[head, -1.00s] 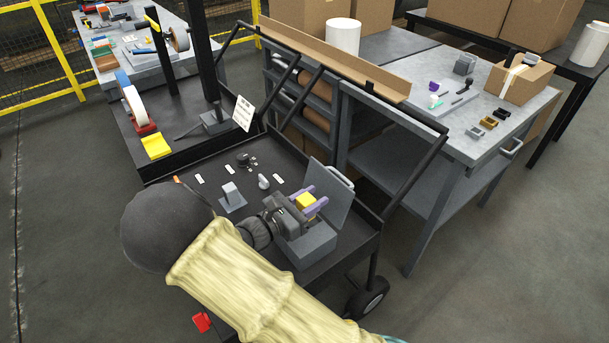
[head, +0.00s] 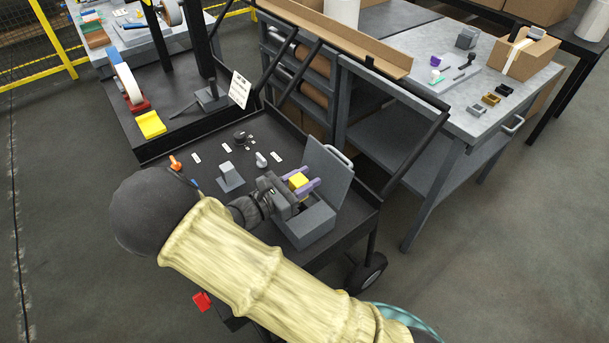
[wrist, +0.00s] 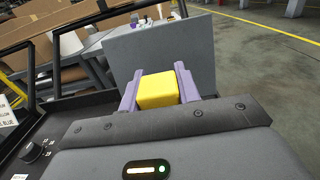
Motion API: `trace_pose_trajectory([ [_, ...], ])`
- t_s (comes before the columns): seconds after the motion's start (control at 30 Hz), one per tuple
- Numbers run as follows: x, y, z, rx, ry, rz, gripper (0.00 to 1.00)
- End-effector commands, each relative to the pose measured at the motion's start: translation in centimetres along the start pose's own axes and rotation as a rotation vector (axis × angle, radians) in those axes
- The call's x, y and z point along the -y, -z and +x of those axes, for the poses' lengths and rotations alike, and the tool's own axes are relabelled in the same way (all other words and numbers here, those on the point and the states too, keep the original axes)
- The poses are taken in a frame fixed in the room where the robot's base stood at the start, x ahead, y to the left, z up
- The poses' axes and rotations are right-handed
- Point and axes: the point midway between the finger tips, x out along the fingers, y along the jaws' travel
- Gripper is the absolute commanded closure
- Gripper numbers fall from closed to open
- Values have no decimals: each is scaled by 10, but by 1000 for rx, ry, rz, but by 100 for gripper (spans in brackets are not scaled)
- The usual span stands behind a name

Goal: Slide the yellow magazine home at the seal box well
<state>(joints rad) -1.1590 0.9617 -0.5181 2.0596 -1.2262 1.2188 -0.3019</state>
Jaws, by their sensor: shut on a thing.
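The yellow magazine (head: 298,180) is a small yellow block between the purple fingers of my gripper (head: 302,185). It also shows in the wrist view (wrist: 158,90), with a purple finger on each side. My gripper is shut on it. It is held at the near side of the raised grey lid (head: 326,172), above or at the edge of the grey seal box (head: 306,227). The lid stands open behind the magazine in the wrist view (wrist: 165,52). The box's well and the magazine's underside are hidden, so I cannot tell whether they touch.
The box stands on a black cart deck (head: 215,150) with a dark rail. A grey block on a plate (head: 229,177), a knob (head: 240,136) and an orange item (head: 175,162) are left of it. A grey workbench (head: 440,75) stands behind.

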Motion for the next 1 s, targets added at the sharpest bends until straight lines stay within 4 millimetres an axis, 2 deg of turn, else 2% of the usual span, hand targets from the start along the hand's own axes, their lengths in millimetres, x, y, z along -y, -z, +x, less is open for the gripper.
trace_pose_trajectory([
  [0.1,0,13,0,1,0,-1,94],
  [0.5,0,41,0,1,0,0,94],
  [1.0,0,45,0,1,0,1,94],
])
